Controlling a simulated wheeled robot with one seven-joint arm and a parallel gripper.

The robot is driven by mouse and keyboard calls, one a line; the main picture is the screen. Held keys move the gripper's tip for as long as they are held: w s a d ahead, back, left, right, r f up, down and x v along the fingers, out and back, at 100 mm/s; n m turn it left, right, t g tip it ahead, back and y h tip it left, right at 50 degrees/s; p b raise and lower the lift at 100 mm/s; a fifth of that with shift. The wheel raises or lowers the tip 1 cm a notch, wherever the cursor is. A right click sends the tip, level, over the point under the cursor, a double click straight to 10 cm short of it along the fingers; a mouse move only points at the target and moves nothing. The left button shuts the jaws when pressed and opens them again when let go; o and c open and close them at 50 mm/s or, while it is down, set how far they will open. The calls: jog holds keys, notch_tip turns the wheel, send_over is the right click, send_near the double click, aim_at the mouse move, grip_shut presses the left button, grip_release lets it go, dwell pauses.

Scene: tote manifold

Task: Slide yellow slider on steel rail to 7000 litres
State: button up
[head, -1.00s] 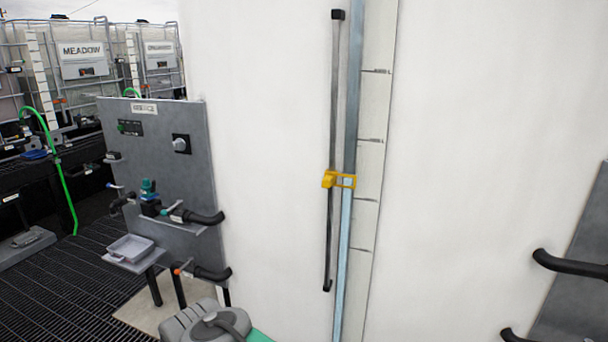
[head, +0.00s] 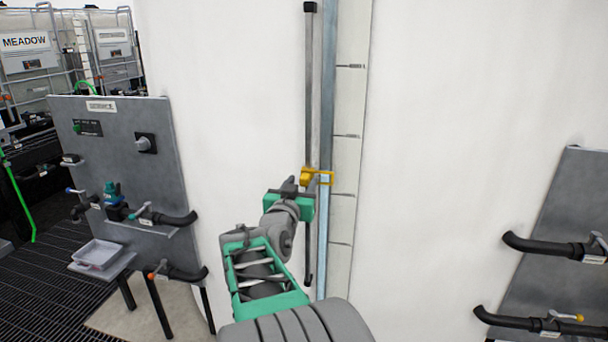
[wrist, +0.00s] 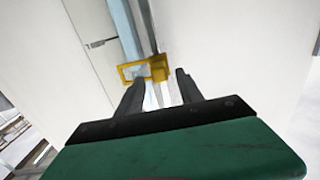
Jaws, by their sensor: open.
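The yellow slider (head: 318,177) sits on the steel rail (head: 327,90) on the white tank, about midway along the part of the rail in view. A thin dark grey bar (head: 309,110) runs upright just left of the rail. A pale scale strip (head: 347,100) with dark tick marks lies right of it; its figures are not legible. My gripper (head: 296,184) is at the slider's left side in the head view. In the wrist view, the open fingers (wrist: 156,88) point at the slider (wrist: 146,70), whose solid block lies just beyond and between the tips. I cannot tell if they touch.
A grey panel (head: 120,180) with valves, black pipes and a small tray (head: 98,254) stands left of the tank. Another panel (head: 555,240) with black pipes is at the right. The tank wall (head: 440,120) beside the scale is clear.

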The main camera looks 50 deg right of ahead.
aim_at(303, 180)
jog(key=x, duration=0.3)
jog(key=shift+w+d+p, duration=0.1)
jog(key=shift+d+p, duration=0.15)
jog(key=shift+p, duration=0.1)
jog(key=shift+c, duration=0.2)
grip_shut()
jog(key=shift+r, duration=0.1)
dwell(0.8)
